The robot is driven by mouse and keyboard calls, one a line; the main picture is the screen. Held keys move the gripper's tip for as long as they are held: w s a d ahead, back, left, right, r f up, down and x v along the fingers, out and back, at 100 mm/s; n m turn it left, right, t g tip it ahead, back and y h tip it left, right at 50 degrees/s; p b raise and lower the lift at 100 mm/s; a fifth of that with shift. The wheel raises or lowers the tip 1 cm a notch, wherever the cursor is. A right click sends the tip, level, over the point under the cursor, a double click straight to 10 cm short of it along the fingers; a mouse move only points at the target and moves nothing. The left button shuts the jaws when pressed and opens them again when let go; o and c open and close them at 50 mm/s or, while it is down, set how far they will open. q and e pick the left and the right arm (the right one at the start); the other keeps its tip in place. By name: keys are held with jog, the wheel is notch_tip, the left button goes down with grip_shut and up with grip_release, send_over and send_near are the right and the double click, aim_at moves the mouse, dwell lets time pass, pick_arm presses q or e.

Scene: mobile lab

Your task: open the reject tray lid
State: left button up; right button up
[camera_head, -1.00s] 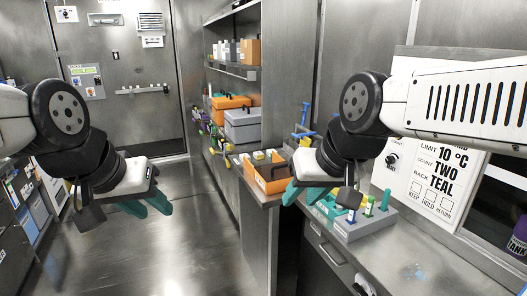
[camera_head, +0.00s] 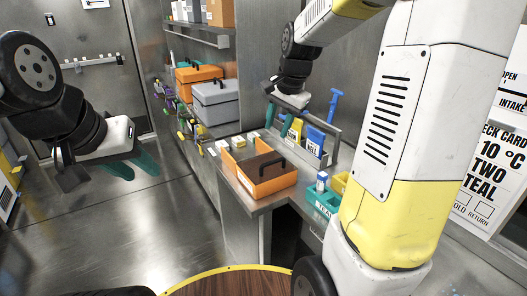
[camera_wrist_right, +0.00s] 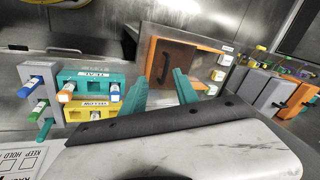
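The orange reject tray (camera_head: 272,187) stands on the counter corner in the head view. Its dark brown lid (camera_head: 250,167) lies flat over part of it and carries a black handle (camera_head: 272,157). The right wrist view also shows the tray (camera_wrist_right: 208,62), lid (camera_wrist_right: 180,50) and handle (camera_wrist_right: 164,62) ahead of the fingers. My right gripper (camera_head: 284,120) is open and empty, above and behind the tray; its teal fingers show apart in the wrist view (camera_wrist_right: 158,92). My left gripper (camera_head: 132,166) is open and empty over the floor at the left, far from the tray.
Floor is clear at left.

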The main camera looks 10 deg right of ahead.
aim_at(273, 162)
jog(key=w+f+m, duration=0.1)
jog(key=w+f, duration=0.2)
jog(key=f, duration=0.3)
jog(key=w+d+f+m+g, duration=0.1)
jog(key=w+f+m, duration=0.1)
jog(key=w+f, duration=0.2)
jog(key=w+f+m, duration=0.2)
jog(key=w+f, duration=0.2)
jog(key=f, duration=0.4)
jog(key=shift+w+d+f+g, duration=0.2)
jog(key=shift+d+f+g, duration=0.05)
jog(key=shift+f+g, duration=0.05)
grip_shut()
dwell(0.5)
